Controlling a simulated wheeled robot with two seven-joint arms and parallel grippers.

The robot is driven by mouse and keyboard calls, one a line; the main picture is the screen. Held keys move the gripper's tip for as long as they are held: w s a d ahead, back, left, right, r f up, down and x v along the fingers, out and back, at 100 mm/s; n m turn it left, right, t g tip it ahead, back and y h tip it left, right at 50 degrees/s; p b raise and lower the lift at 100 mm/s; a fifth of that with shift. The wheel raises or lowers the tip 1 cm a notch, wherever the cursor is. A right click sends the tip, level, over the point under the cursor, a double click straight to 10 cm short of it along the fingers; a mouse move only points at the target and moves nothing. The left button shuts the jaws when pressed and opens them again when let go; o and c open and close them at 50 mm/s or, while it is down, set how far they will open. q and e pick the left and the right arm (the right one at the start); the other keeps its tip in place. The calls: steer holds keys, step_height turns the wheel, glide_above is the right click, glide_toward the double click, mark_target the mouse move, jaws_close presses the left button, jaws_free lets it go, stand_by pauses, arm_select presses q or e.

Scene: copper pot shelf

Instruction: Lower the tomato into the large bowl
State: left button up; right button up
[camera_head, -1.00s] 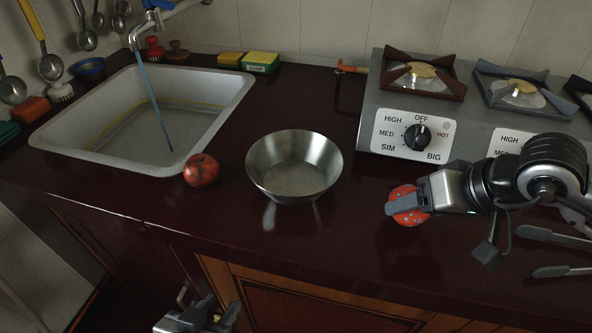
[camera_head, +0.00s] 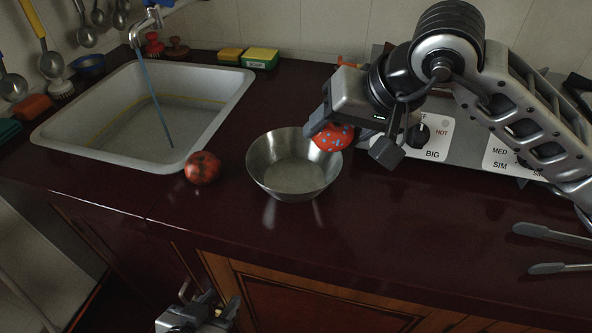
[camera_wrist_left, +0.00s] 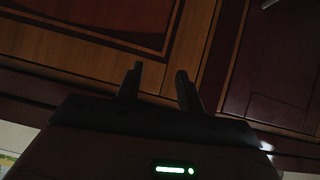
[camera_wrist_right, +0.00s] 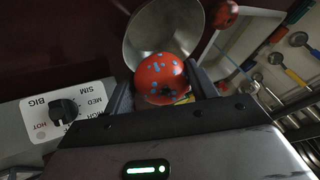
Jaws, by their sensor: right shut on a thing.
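The tomato (camera_head: 333,138) is round and red with light blue spots. My right gripper (camera_head: 322,125) is shut on it, and the fingers lie on either side of it in the right wrist view (camera_wrist_right: 160,82). The large bowl (camera_head: 292,172) is an empty metal bowl standing upright on the counter. In the head view the tomato overlaps the bowl's right back rim; its height above the rim is hard to tell. In the right wrist view the bowl (camera_wrist_right: 150,30) lies just beyond the tomato. My left gripper (camera_wrist_left: 160,82) is open and empty, low in front of the cabinet.
A dark-blotched red round fruit (camera_head: 202,168) sits left of the bowl. The sink (camera_head: 60,135) is further left. The stove (camera_head: 470,140) stands behind my right arm, and tongs (camera_head: 560,267) lie at right. The counter in front of the bowl is clear.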

arm_select(q)
steer(key=shift+w+d+b, duration=0.1)
steer(key=shift+d+b, duration=0.05)
steer(key=shift+b, duration=0.45)
arm_select(e)
steer(key=w+a, duration=0.3)
steer(key=a, duration=0.4)
steer(key=shift+w+a+r, duration=0.15)
steer(key=shift+w+a, duration=0.15)
steer(key=shift+a, duration=0.1)
arm_select(q)
steer(key=shift+f, duration=0.15)
arm_select(e)
steer(key=shift+a, duration=0.1)
arm_select(q)
steer(key=shift+f+b, duration=0.25)
steer(key=shift+b, duration=0.05)
arm_select(e)
steer(key=shift+w+a, duration=0.2)
steer(key=shift+w, duration=0.1)
arm_select(q)
steer(key=shift+f, duration=0.1)
